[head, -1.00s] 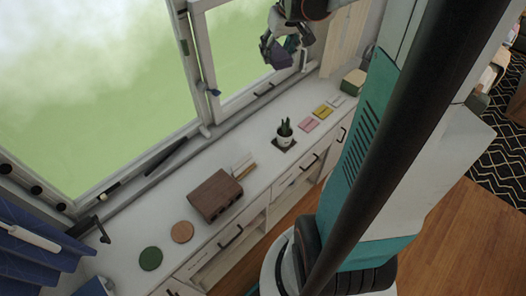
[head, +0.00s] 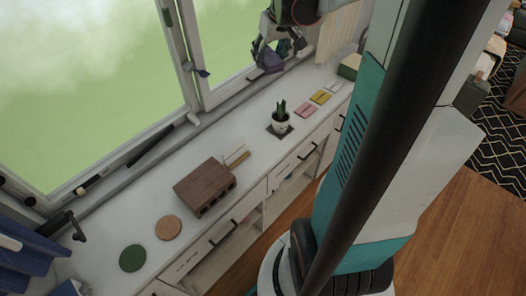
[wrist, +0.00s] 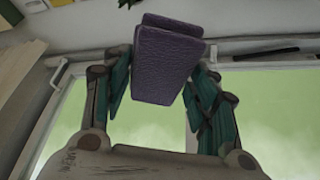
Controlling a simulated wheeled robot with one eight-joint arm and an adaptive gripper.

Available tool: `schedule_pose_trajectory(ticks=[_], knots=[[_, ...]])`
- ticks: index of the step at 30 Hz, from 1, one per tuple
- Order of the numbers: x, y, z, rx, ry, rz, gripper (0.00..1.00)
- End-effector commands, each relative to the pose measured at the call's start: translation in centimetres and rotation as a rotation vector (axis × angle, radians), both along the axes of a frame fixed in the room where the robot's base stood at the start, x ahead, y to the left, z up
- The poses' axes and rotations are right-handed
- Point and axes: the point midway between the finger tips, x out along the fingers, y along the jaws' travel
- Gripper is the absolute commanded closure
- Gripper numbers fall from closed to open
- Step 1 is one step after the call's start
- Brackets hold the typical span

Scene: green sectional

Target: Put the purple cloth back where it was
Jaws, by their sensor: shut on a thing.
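The purple cloth (head: 273,62) is a folded, textured piece held in my gripper (head: 279,48) at the top of the head view. In the wrist view the cloth (wrist: 163,62) shows as a purple slab of two layers between the green fingers of my gripper (wrist: 163,68). The gripper is shut on it. In the head view, the cloth appears in front of the window, near the far end of the white countertop (head: 150,190). Whether it touches anything below cannot be told.
A potted plant (head: 281,122) stands on a dark mat, with pink (head: 306,110), yellow (head: 320,97) and white (head: 333,87) notes beyond. A wooden box (head: 204,184), a cork coaster (head: 168,228) and a green coaster (head: 132,258) are nearer. A window frame (head: 188,80) borders the counter.

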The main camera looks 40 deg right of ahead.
Motion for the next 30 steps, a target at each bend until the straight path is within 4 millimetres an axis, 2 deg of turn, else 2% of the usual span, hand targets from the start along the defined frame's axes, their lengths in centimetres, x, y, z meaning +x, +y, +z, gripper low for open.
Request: schedule_pose_trajectory(ticks=[1,21,27,30], knots=[[0.0,0.0,-2.0,0.000,0.000,0.000,0.66],[0.0,0.0,-15.8,0.000,0.000,0.000,0.66],[0.0,0.0,-19.2,0.000,0.000,0.000,0.66],[0.0,0.0,-20.4,0.000,0.000,0.000,0.66]])
